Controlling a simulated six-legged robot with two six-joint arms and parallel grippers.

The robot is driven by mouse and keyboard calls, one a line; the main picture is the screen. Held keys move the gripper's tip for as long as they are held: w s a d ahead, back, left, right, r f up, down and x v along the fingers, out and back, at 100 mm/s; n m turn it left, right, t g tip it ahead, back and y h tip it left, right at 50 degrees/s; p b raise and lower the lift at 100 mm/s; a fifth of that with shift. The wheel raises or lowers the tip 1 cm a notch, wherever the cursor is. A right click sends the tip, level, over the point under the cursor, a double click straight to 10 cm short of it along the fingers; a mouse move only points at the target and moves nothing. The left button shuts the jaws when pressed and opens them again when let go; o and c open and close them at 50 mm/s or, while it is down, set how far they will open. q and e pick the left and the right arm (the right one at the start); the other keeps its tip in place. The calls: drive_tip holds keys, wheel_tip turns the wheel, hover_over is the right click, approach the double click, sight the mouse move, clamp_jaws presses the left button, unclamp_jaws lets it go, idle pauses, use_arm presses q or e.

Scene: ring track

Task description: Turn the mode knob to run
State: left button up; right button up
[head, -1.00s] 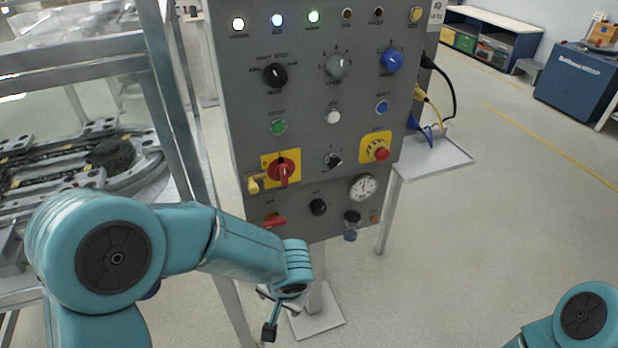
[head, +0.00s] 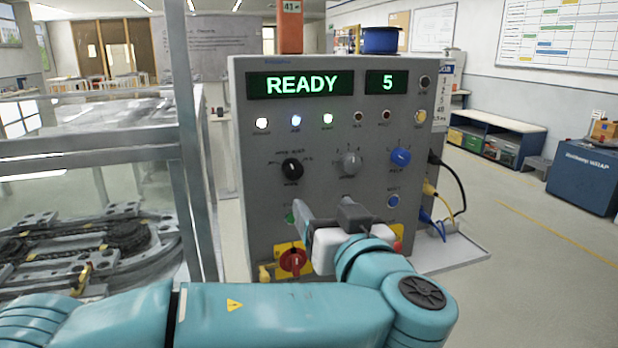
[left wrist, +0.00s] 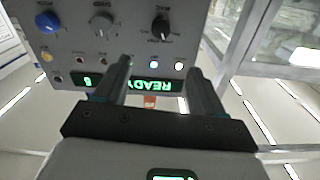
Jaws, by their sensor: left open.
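The mode knob (head: 292,168) is the black round knob on the left of the grey panel's upper knob row. Small position labels surround it; I cannot read for sure which one it points at. In the left wrist view, which is upside down, the black knob (left wrist: 161,27) shows near the top. My left gripper (head: 326,210) is open and empty in front of the panel, below and right of the mode knob in the head view. In the left wrist view its two fingers (left wrist: 159,66) stand apart, with the knob beyond them. My right gripper is not in view.
The panel also bears a grey knob (head: 350,163), a blue knob (head: 400,156) and a red rotary switch (head: 292,262) close below my gripper. The display (head: 302,84) reads READY and 5. A metal-framed enclosure (head: 185,140) stands left. Cables hang on the panel's right side.

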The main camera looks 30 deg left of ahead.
sight(295, 171)
use_arm(q)
drive_tip(key=p+x, duration=0.4)
drive_tip(key=x, duration=1.1)
drive_tip(key=shift+a, duration=0.2)
drive_tip(key=shift+w+a, duration=0.35)
drive_tip(key=shift+w, duration=0.05)
drive_tip(key=shift+f, duration=0.1)
drive_tip(key=c, duration=1.1)
drive_tip(key=shift+o, duration=0.2)
